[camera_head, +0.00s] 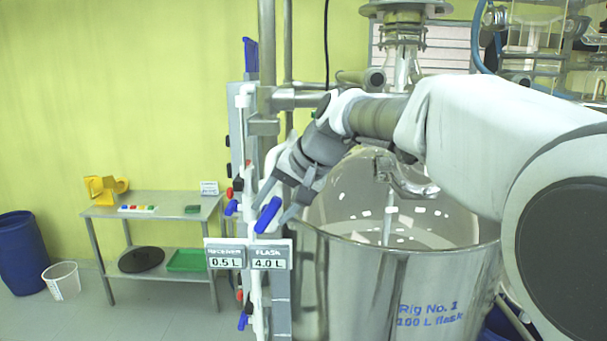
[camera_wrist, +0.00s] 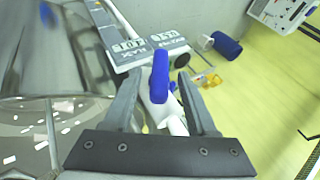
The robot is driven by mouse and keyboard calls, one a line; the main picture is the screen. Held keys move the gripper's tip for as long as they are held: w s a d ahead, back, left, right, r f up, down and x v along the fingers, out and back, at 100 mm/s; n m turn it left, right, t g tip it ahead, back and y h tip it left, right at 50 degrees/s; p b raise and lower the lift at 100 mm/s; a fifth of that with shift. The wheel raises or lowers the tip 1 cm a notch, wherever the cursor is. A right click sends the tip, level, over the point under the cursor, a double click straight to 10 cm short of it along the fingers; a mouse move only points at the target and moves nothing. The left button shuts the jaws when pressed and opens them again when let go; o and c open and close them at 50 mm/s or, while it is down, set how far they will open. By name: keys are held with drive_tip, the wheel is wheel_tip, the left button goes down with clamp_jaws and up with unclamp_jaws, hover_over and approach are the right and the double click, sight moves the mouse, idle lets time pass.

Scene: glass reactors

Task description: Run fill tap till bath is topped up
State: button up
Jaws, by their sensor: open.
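A blue tap handle (camera_head: 268,214) is on the white pipework left of the steel bath (camera_head: 345,275), which is marked Rig No. 1, 100 L flask. My gripper (camera_head: 271,209) is open, its fingers on either side of this handle. In the wrist view the blue handle (camera_wrist: 160,76) stands between the two fingers of my gripper (camera_wrist: 158,88), with no clear contact on either side. A glass flask (camera_head: 350,195) sits in the bath. The bath's liquid level is not clear to me. The readout sign (camera_head: 247,254) shows receiver 0.5 L and flask 4.0 L.
Other blue handles (camera_head: 231,208) and (camera_head: 243,321) are close by on the pipework, with red knobs. A metal table (camera_head: 150,208) with yellow and green items stands at the left. A blue barrel (camera_head: 22,255) and a white bucket (camera_head: 62,282) are on the floor.

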drive_tip(key=v, duration=1.4)
drive_tip(key=shift+d+r, duration=0.2)
drive_tip(key=shift+s, duration=0.1)
idle(6.3)
